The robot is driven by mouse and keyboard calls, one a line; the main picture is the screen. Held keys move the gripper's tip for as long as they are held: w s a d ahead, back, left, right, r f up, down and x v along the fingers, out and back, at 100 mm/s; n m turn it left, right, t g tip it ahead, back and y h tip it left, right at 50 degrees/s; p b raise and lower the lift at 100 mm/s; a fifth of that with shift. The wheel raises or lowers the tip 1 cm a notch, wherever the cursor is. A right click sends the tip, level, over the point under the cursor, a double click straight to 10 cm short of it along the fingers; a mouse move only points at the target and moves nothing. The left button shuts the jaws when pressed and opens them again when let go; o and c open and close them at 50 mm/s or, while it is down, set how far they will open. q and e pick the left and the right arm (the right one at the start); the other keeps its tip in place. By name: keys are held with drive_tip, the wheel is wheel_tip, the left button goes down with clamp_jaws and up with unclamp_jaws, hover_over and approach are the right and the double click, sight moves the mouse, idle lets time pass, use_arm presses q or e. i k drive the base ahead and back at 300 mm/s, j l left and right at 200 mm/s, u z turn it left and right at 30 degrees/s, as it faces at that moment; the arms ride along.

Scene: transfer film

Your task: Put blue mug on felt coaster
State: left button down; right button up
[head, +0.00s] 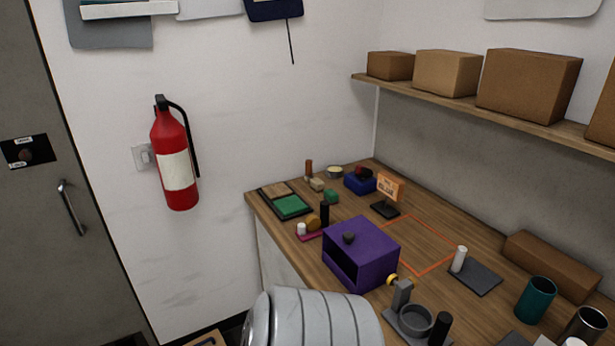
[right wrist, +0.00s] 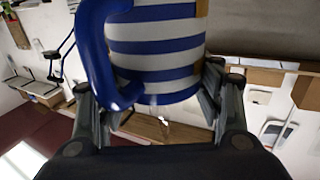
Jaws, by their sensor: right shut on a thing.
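A blue-and-white striped mug (right wrist: 155,45) with a glossy blue handle (right wrist: 97,55) fills the upper middle of the right wrist view. My right gripper (right wrist: 150,92) is shut on it, with one finger at each side of its lower body. The mug does not show in the head view. No felt coaster can be identified for certain. A dark grey square pad (head: 482,279) lies on the wooden counter in the head view, with a white cylinder (head: 459,259) at its left edge. My left gripper is not in view.
The wooden counter (head: 455,224) holds a purple box (head: 375,245), a grey stand with a round cup (head: 415,320), a teal cup (head: 536,298) and a metal cup (head: 583,328). An orange outlined square is clear. A shelf (head: 490,108) with cardboard boxes hangs above.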

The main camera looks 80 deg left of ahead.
sight(293, 206)
drive_tip(key=k+j+u, duration=0.15)
drive_tip(key=j+u, duration=1.3)
drive_tip(key=j, duration=0.25)
drive_tip(key=i+j+u, duration=0.15)
drive_tip(key=j+u, duration=0.2)
drive_tip(key=i+j+u, duration=0.2)
drive_tip(key=u, duration=0.2)
drive_tip(key=i+j+u, duration=0.35)
drive_tip(key=k+l, duration=0.05)
drive_tip(key=k, duration=0.05)
